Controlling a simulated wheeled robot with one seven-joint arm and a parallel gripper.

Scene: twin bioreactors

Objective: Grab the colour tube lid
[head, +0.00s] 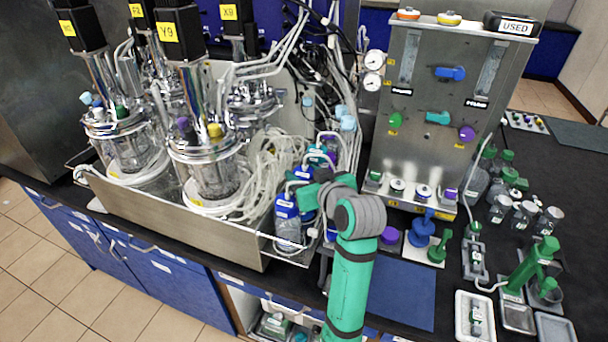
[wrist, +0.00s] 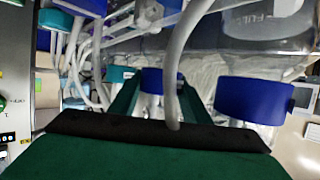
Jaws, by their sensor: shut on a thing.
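My gripper (wrist: 155,100) is shut on a blue lid (wrist: 151,79) between its green fingers in the wrist view. A pale tube passes in front of this lid, and the dark gripper body hides its lower part. In the head view my gripper (head: 308,192) is at the right end of the steel tray, among capped bottles with tubes. A larger blue lid (wrist: 256,100) is just right of my gripper in the wrist view. A teal lid (wrist: 118,74) is close on the left. The head view shows a blue-lidded bottle (head: 287,222) beside my gripper.
A steel control panel (head: 425,150) stands right of my arm. Small bottles, racks and green stands crowd the right bench. A blue mat (head: 400,292) is bare.

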